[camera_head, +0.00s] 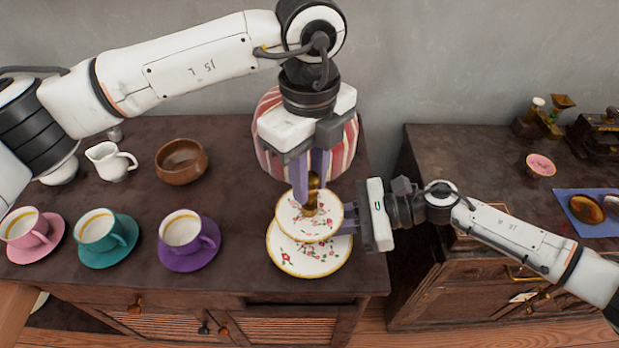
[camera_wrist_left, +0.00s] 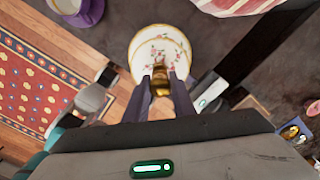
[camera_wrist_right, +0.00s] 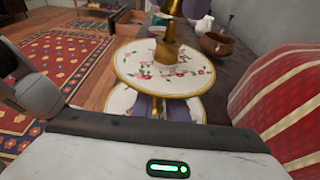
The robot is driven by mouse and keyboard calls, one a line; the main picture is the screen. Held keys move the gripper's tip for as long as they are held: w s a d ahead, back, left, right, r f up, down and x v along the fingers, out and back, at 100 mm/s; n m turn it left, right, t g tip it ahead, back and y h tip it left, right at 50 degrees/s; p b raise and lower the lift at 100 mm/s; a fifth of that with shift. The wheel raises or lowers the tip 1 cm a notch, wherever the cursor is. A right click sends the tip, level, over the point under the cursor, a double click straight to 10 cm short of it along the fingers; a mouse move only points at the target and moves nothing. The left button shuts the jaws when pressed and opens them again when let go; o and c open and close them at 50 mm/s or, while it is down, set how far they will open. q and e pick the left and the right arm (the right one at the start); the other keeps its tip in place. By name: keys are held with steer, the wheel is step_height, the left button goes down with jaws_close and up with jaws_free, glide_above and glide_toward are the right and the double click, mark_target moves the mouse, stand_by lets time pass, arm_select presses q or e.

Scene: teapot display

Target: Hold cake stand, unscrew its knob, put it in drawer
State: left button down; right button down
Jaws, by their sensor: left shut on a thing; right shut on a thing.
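The two-tier cake stand (camera_head: 308,262) is white with flowers and gold rims. It stands upright near the front right corner of the left cabinet. Its gold knob (camera_head: 312,197) rises from the upper plate (camera_head: 292,222). My left gripper (camera_head: 308,186) points down from above, shut on the knob; the left wrist view shows the knob (camera_wrist_left: 160,76) between its fingers. My right gripper (camera_head: 346,224) comes in from the right, shut on the stand between the plates. The right wrist view shows its fingers (camera_wrist_right: 158,108) under the upper plate; their exact contact is hidden.
Pink (camera_head: 27,229), teal (camera_head: 101,232) and purple (camera_head: 182,232) cups on saucers stand left of the stand. A brown bowl (camera_head: 181,163), white jug (camera_head: 109,162) and striped cozy (camera_head: 343,150) stand behind. An open wooden drawer (camera_wrist_right: 128,20) shows in the right wrist view.

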arm_select(q)
steer(key=shift+r, duration=0.1)
steer(key=shift+r, duration=1.95)
arm_select(e)
steer(key=c, duration=1.7)
jaws_free()
steer(key=shift+o, duration=0.2)
